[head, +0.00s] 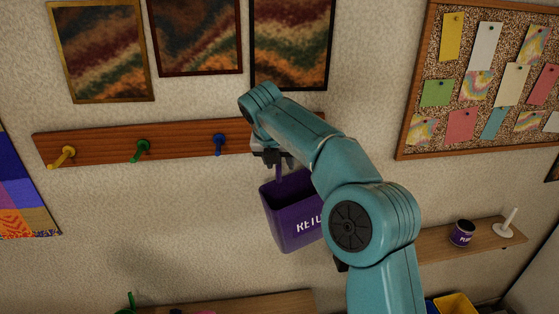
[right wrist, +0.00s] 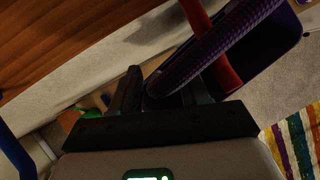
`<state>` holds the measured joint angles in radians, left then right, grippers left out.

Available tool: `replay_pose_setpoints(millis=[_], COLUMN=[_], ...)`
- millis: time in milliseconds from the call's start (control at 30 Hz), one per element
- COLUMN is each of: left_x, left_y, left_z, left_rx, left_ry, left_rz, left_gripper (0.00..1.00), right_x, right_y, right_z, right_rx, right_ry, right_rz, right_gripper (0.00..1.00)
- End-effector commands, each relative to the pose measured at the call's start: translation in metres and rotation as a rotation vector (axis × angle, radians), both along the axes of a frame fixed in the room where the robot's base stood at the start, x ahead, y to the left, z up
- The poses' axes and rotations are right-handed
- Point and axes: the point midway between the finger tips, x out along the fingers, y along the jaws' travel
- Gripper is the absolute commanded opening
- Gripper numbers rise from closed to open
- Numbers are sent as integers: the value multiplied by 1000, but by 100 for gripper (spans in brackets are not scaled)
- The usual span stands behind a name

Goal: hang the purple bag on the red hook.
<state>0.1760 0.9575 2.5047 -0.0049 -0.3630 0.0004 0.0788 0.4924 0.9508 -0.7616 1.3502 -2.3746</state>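The purple bag (head: 292,222), with pale lettering on its front, hangs just below my right gripper (head: 274,158) in the head view. Its purple handle (right wrist: 222,42) shows in the right wrist view, close in front of my right gripper (right wrist: 160,95). The gripper's fingers stand apart, with the handle's lower end near the gap between them. The red hook (right wrist: 196,14) crosses behind the handle in the right wrist view; whether the handle rests on it cannot be told. In the head view my arm hides the red hook. My left gripper is not in view.
The wooden rail (head: 105,149) carries a yellow hook (head: 62,157), a green hook (head: 140,150) and a blue hook (head: 219,144). Framed pictures hang above it. A shelf (head: 445,248) at right holds a dark jar (head: 462,233) and a white peg stand (head: 506,226).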

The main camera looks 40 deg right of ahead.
Motion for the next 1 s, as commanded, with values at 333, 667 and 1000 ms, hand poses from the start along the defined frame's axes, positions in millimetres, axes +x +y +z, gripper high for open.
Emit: replay_pose_setpoints(millis=[333, 667, 1000], left_x=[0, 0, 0], left_y=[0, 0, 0], left_z=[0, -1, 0], left_rx=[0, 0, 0], left_ry=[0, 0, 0], left_rz=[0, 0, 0], left_gripper=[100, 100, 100], right_x=[0, -8, -25], right_y=[0, 15, 45], right_z=[0, 29, 92], right_rx=[1, 1, 0], right_ry=[1, -3, -2], right_rz=[0, 2, 1], right_gripper=[50, 50, 50])
